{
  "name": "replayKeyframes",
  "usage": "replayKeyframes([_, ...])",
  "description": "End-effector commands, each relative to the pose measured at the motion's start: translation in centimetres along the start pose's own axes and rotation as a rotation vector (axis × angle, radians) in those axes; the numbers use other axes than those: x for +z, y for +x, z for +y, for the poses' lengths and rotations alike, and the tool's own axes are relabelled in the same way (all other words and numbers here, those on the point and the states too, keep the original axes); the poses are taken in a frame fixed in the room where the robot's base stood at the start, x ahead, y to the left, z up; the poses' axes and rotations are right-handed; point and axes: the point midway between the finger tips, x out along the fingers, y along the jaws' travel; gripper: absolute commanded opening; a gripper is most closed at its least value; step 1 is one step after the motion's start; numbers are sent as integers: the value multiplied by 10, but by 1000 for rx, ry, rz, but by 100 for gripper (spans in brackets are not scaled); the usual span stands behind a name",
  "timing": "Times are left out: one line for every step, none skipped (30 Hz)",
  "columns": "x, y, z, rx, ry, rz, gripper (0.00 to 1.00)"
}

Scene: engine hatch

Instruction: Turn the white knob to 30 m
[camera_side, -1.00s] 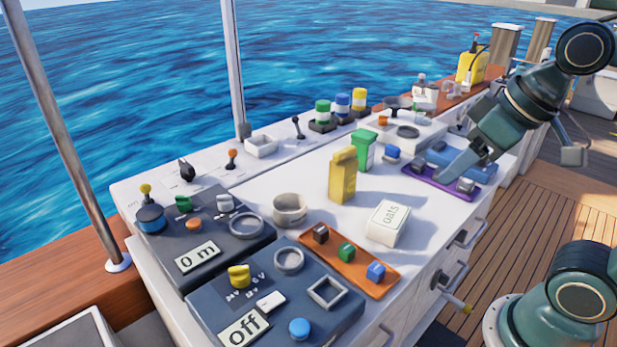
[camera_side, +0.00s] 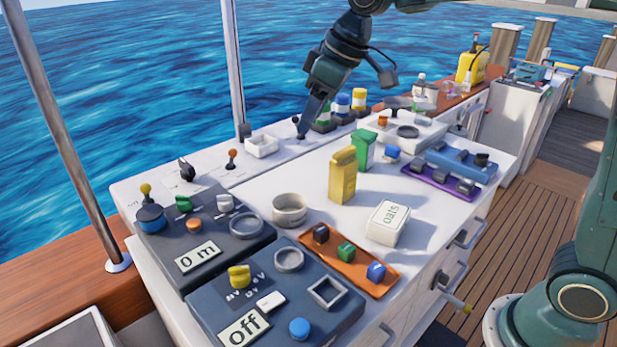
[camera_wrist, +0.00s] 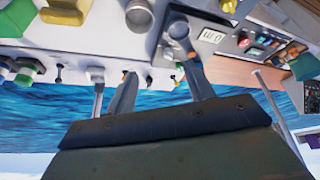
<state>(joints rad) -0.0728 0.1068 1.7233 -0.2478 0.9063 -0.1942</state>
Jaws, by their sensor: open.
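The white knob (camera_side: 226,203) sits at the back right of the dark panel (camera_side: 240,254), in the side view, between a green knob (camera_side: 183,203) and a grey ring (camera_side: 246,225). The panel's display (camera_side: 198,256) reads "0 m". My gripper (camera_side: 303,131) is over the back ledge near a black-topped lever (camera_side: 297,121), away from the knob and to its upper right. In the wrist view, my gripper (camera_wrist: 160,72) is open, with nothing seen between its fingers. I cannot pick out the white knob for certain in the wrist view.
An orange-topped lever (camera_side: 231,158) and a white box (camera_side: 261,145) stand on the ledge between gripper and panel. A cup (camera_side: 289,210), a yellow carton (camera_side: 343,175) and a second panel (camera_side: 345,312) reading "off" are nearby. A metal post (camera_side: 234,70) rises behind the ledge.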

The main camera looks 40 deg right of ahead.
Motion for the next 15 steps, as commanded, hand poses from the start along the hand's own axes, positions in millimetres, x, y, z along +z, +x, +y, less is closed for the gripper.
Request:
replayKeyframes([-10,11,2,-11,-20,-5,53])
replayKeyframes([-16,17,3,-17,-31,-7,53])
replayKeyframes([-23,25,4,-24,-46,-9,53])
replayKeyframes([-29,30,5,-30,-58,-9,53])
replayKeyframes([-34,36,6,-36,-70,-10,53])
replayKeyframes([-41,45,7,-43,-86,-12,53])
replayKeyframes([-46,51,8,-49,-97,-14,53])
replayKeyframes([-51,58,8,-54,-109,-14,53])
replayKeyframes([-58,66,9,-63,-125,-15,53])
replayKeyframes([-62,73,9,-68,-137,-17,53])
replayKeyframes([-66,80,10,-74,-149,-18,53])
replayKeyframes([-72,90,10,-82,-165,-19,53])
replayKeyframes([-76,97,10,-88,-177,-19,53])
replayKeyframes([-80,103,10,-93,-187,-20,53])
replayKeyframes([-84,112,10,-99,-201,-20,53])
